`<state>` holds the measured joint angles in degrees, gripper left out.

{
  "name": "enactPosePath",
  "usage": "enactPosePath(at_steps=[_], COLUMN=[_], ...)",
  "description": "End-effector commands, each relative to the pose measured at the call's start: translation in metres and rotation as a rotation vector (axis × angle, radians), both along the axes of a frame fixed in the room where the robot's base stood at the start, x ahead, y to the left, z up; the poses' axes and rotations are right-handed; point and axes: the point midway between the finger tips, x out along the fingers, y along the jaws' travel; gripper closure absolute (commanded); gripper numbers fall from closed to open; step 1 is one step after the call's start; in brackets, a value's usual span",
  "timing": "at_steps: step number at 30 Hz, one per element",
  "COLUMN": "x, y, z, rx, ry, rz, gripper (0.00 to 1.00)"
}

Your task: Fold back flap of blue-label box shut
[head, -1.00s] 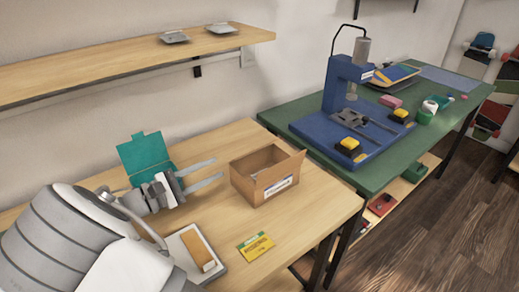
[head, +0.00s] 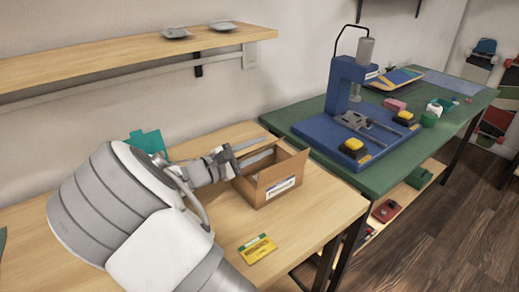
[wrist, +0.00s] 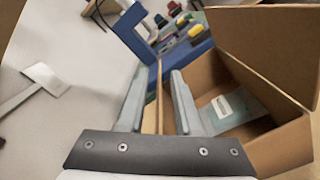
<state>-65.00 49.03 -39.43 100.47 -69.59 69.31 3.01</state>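The cardboard box (head: 262,190) stands open on the wooden table, with a whitish label on its front side (head: 281,187). A flap stands up at its right end. My gripper (head: 232,160) is at the box's back left edge, with its fingers reaching over that edge. In the wrist view, the gripper (wrist: 157,95) has its two fingers spread apart, with a thin tan edge between them; I cannot tell if they touch it. The box's inside (wrist: 205,75) is to the right, holding a grey packet (wrist: 225,108) with a pale label. The back flap is not clearly made out.
A yellow-green card (head: 256,249) lies on the table in front. A teal item (head: 147,142) is partly hidden behind my arm. The green bench (head: 370,178) with a blue press (head: 345,85) stands close to the right. A wooden shelf (head: 110,64) hangs above.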

Motion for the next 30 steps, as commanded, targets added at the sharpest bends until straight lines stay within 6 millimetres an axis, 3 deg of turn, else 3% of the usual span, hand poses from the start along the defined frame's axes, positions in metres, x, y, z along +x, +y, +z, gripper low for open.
enactPosePath(at_steps=[4, 9, 10, 30], x=[-0.0001, -0.0002, -0.0002, -0.0003], y=[0.0, 0.0002, 0.0003, 0.0007], z=[0.0002, 0.0001, 0.0001, -0.0001], rx=[0.0, 0.0, 0.0, 0.001], ry=[0.0, 0.0, 0.0, 0.0], rz=[0.0, 0.0, 0.0, 0.001], gripper=[0.68, 0.99, 1.0, 1.0])
